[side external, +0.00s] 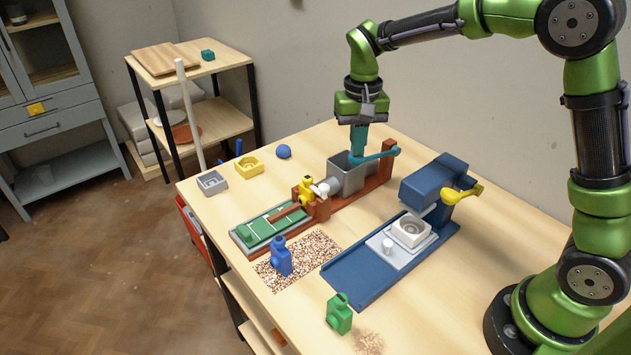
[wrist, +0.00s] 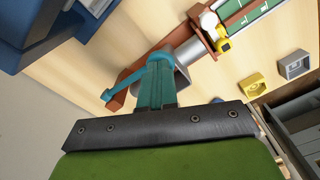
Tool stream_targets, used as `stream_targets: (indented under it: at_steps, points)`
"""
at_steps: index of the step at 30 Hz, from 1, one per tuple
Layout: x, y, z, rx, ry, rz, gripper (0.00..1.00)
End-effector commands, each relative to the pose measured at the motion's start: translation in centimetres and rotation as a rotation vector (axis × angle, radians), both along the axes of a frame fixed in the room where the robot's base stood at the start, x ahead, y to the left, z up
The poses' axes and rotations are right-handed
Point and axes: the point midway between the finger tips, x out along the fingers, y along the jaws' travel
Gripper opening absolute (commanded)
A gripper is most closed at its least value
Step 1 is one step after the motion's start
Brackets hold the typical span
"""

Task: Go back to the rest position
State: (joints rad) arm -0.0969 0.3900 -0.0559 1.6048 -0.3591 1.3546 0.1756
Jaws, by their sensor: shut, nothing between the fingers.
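My gripper (side external: 357,156) points down above the grey open-topped box (side external: 349,179) of the red-brown machine. Its teal fingers are shut with nothing between them. Their tips are at the inner end of a teal lever (side external: 378,157) that reaches across the box from a post on the right; I cannot tell whether they touch it. In the wrist view the shut fingers (wrist: 158,68) overlap the lever (wrist: 128,82), and the grey box (wrist: 182,66) is partly hidden behind them.
A blue machine (side external: 432,182) with a yellow lever (side external: 462,193) stands close on the right, holding a white mould (side external: 410,231). Blue (side external: 281,258) and green (side external: 339,314) bottle-like pieces stand in front. Yellow (side external: 249,166) and grey (side external: 212,182) moulds and a blue ball (side external: 284,151) lie left. Free room lies above.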

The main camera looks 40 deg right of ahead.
Motion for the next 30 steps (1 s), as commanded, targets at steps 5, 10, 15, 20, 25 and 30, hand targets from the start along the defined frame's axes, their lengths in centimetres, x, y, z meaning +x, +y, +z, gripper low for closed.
stream_targets:
  at_steps: [5, 10, 15, 20, 25, 30]
  points:
    - [0.0, 0.1, 1.6, 0.0, -0.001, 0.001, 0.0]
    - [0.0, 0.1, 2.6, 0.001, 0.0, 0.0, 0.0]
    - [0.0, 0.0, 2.7, 0.0, 0.001, 0.0, 0.0]
    - [0.0, 0.0, 2.7, 0.0, 0.0, 0.0, 0.0]
    - [0.0, 0.0, 2.7, 0.0, 0.0, 0.0, 0.0]
    - [0.0, 0.0, 2.5, 0.0, 0.001, 0.0, 0.0]
